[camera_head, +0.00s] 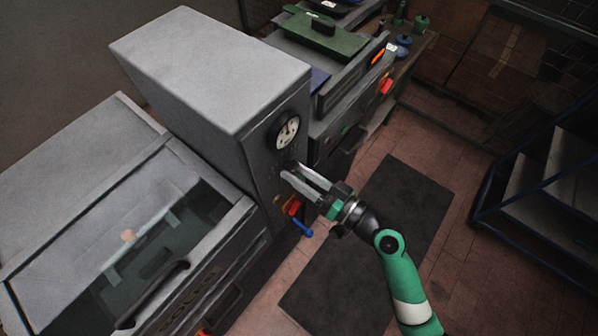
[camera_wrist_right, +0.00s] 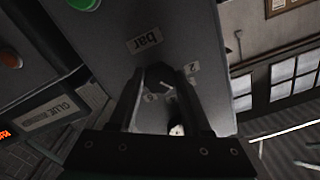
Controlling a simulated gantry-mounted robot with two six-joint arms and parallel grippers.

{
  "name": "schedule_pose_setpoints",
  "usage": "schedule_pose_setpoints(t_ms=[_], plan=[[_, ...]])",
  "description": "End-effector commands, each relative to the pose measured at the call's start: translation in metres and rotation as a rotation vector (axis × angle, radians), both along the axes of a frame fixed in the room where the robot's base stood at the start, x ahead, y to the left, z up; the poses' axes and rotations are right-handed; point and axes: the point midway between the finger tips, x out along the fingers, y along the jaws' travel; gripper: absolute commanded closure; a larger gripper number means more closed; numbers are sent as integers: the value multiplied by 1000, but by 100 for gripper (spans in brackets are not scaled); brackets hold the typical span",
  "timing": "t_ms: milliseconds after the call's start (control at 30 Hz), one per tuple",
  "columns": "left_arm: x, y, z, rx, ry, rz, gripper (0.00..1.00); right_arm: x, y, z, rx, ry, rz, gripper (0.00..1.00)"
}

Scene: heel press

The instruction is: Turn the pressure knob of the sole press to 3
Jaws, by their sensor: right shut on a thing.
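The sole press (camera_head: 205,75) is a grey machine with a round pressure gauge (camera_head: 286,131) on its front panel. My right gripper (camera_head: 289,172) reaches the panel just below the gauge, its fingers shut on the pressure knob. In the right wrist view the dark knob (camera_wrist_right: 157,76) sits between the two fingertips, under a "bar" label (camera_wrist_right: 145,42). A "2" mark (camera_wrist_right: 192,68) and a "6" mark (camera_wrist_right: 150,98) show beside it. The fingers hide the other scale marks, and the knob's pointer cannot be made out. My left gripper is not in view.
A red and a blue lever (camera_head: 301,226) stick out below my right gripper. A glass-lidded cabinet (camera_head: 150,255) stands left of the panel. A dark mat (camera_head: 335,285) covers the floor, and a blue-framed rack (camera_head: 540,190) stands at the right.

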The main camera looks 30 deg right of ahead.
Motion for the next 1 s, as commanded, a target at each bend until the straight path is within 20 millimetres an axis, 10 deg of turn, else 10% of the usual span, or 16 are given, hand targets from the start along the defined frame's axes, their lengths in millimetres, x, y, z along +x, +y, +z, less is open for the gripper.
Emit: schedule_pose_setpoints(t_ms=[233, 267, 400, 767, 1000], plan=[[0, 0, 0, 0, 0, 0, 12, 0, 0, 0, -1, 0, 0, 100], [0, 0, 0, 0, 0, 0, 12, 0, 0, 0, -1, 0, 0, 48], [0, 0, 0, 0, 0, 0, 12, 0, 0, 0, -1, 0, 0, 23], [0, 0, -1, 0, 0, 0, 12, -4, -2, -1, -2, -1, -2, 22], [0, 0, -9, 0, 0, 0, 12, -44, -22, -3, 0, 0, -7, 22]])
